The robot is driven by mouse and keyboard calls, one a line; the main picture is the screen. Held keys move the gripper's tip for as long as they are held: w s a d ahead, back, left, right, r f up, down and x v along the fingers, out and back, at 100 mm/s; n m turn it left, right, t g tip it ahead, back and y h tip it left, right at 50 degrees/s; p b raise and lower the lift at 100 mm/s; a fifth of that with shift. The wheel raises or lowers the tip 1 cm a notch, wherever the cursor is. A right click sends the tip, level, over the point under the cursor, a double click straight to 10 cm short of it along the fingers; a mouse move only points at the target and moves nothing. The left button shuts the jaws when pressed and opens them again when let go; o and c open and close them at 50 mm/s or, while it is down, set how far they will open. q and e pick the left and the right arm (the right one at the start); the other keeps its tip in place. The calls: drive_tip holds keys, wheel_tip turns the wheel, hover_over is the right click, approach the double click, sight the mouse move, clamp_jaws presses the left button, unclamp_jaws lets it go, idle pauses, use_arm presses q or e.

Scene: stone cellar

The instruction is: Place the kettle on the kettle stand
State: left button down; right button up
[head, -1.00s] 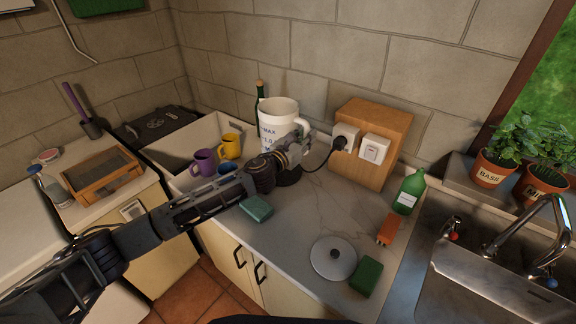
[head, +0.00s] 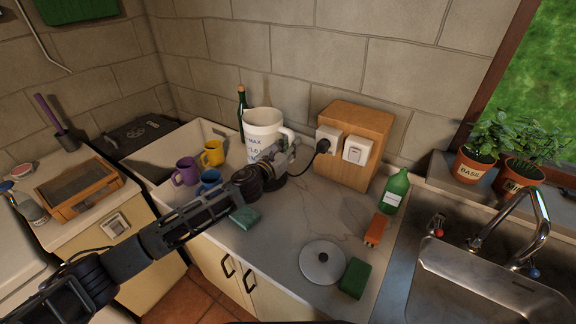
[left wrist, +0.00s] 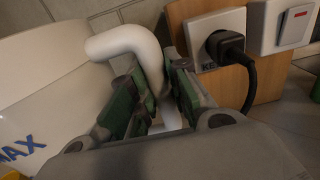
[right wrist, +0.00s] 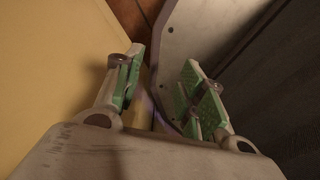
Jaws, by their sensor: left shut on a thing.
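The kettle (head: 259,133) is a tall white jug with "MAX" markings, upright at the back of the counter in the head view. Its white handle (left wrist: 128,40) is between the fingers of my left gripper (left wrist: 158,88), which is shut on it. The left gripper (head: 286,158) also shows in the head view. The kettle stand (head: 274,182) is a dark round base low behind my left wrist, mostly hidden. The kettle is over it, but its bottom is hidden, so I cannot tell whether they touch. My right gripper (right wrist: 162,70) is open and empty, beside a pale yellow surface.
A wooden block (head: 365,122) with a plugged-in socket stands right of the kettle, a dark bottle (head: 242,108) behind-left. Purple (head: 186,172) and yellow (head: 212,153) mugs stand left.

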use_arm(q)
drive_tip(key=shift+f, duration=1.6)
drive_tip(key=shift+b, duration=0.3)
drive_tip(key=shift+f+b, duration=0.4)
drive_tip(key=shift+f, duration=1.8)
drive_tip(key=c, duration=1.8)
unclamp_jaws()
drive_tip(key=shift+f, duration=0.15)
drive_tip(key=o, duration=0.5)
drive_tip(key=shift+c, duration=0.2)
drive_tip(key=shift+r, duration=0.2)
